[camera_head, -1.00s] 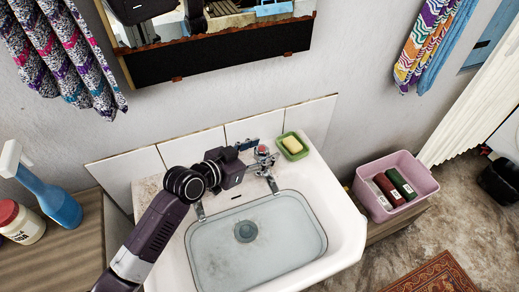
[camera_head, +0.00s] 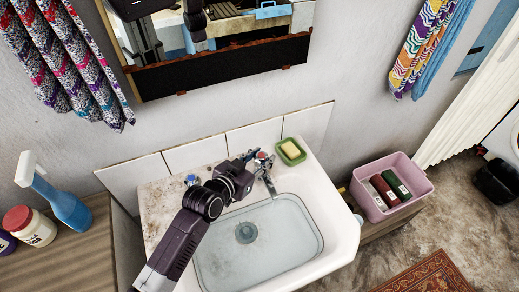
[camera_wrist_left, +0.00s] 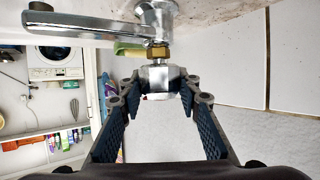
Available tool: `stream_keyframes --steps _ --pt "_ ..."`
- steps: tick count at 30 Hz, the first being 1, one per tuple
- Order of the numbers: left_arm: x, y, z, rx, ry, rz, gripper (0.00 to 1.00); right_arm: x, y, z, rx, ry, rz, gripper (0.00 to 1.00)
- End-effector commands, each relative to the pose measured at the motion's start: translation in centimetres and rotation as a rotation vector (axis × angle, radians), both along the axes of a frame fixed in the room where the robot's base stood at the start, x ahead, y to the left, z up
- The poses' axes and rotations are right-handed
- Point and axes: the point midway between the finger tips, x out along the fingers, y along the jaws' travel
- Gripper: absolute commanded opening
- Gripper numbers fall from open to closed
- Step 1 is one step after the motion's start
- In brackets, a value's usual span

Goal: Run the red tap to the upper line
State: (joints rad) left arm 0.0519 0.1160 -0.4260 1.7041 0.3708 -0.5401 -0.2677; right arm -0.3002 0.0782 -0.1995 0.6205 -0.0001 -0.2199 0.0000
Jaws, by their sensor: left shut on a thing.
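The red tap (camera_head: 264,162) stands at the back right of the white sink (camera_head: 346,224), with a chrome spout over the basin and a red mark on top. My left gripper (camera_head: 254,156) is shut on its handle. In the left wrist view, the fingers (camera_wrist_left: 160,86) hold the chrome tap handle (camera_wrist_left: 158,77) from both sides, and the spout (camera_wrist_left: 58,26) points left. The basin (camera_head: 270,245) looks clear and pale with a dark drain (camera_head: 246,232). I cannot make out a line or a water stream. My right gripper is not in view.
A blue-marked tap (camera_head: 191,180) is at the back left, behind my left arm. A green soap dish (camera_head: 291,158) with yellow soap sits just right of the red tap. A pink tub (camera_head: 423,188) with bottles stands right; a spray bottle (camera_head: 66,208) stands left.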

Motion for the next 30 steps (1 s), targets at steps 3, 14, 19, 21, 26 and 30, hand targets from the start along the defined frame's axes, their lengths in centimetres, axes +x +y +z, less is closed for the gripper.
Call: stream_keyframes --steps 3,14,19,21,26,30 --pt "0.13 0.19 0.48 -0.003 -0.002 0.049 0.07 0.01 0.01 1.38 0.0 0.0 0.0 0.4" --pt "0.15 0.27 0.18 0.002 -0.007 0.073 0.07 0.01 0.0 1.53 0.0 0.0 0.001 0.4" --pt "0.14 0.26 0.2 0.002 -0.007 0.073 0.4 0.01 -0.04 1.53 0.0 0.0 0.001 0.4" --pt "0.12 0.22 0.18 0.002 -0.006 0.072 0.47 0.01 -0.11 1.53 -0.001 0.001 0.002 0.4" --pt "0.03 0.12 0.14 0.001 -0.004 0.07 0.49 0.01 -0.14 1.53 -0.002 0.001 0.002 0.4" --pt "-0.04 0.1 0.12 0.001 -0.003 0.069 0.49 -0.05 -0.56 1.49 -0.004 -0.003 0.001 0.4"
